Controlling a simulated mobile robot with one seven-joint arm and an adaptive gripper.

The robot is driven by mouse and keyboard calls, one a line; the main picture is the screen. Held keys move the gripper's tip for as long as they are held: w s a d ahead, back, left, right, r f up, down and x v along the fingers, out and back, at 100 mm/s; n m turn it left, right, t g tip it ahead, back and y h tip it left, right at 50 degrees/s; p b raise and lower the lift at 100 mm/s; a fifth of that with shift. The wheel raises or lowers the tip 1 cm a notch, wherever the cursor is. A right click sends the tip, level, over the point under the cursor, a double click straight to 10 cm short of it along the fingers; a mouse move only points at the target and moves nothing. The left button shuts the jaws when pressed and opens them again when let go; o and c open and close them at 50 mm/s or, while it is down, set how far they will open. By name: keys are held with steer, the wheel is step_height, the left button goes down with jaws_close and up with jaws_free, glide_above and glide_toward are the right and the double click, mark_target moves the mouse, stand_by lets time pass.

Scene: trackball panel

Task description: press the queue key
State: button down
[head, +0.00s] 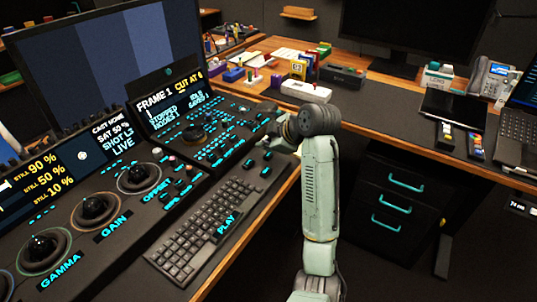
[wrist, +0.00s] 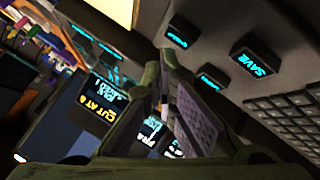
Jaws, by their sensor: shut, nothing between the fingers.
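The black trackball panel (head: 112,232) carries dark keys with cyan labels. No label reads clearly as queue, so I cannot tell which key it is. In the wrist view a raised key reads SAVE (wrist: 254,62). Beside it are a smaller lit key (wrist: 210,77) and another lit key (wrist: 181,32), both too blurred to read. My gripper (wrist: 163,88) is shut and empty, with its fingertips together in the wrist view. In the head view my gripper (head: 266,129) is above the panel's right end, partly hidden by my wrist; contact with a key cannot be judged.
A keyboard (head: 208,227) with a PLAY label lies in front of the panel. Trackballs (head: 95,208) stand to the left. A small screen (head: 168,98) reads FRAME 1, CUT AT 6 and STOPPED. A white box (head: 305,91) and other desk items stand behind my wrist.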

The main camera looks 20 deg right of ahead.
mark_target(267, 156)
steer(key=shift+f, duration=0.15)
stand_by(0.7)
steer(key=shift+f, duration=0.3)
steer(key=shift+f+b, duration=0.55)
steer(key=shift+b, duration=0.1)
stand_by(0.5)
stand_by(0.4)
steer(key=shift+r+p, duration=0.7)
steer(key=shift+r, duration=0.25)
step_height(267, 156, up, 5)
steer(key=p, duration=0.3)
steer(key=shift+p, duration=0.35)
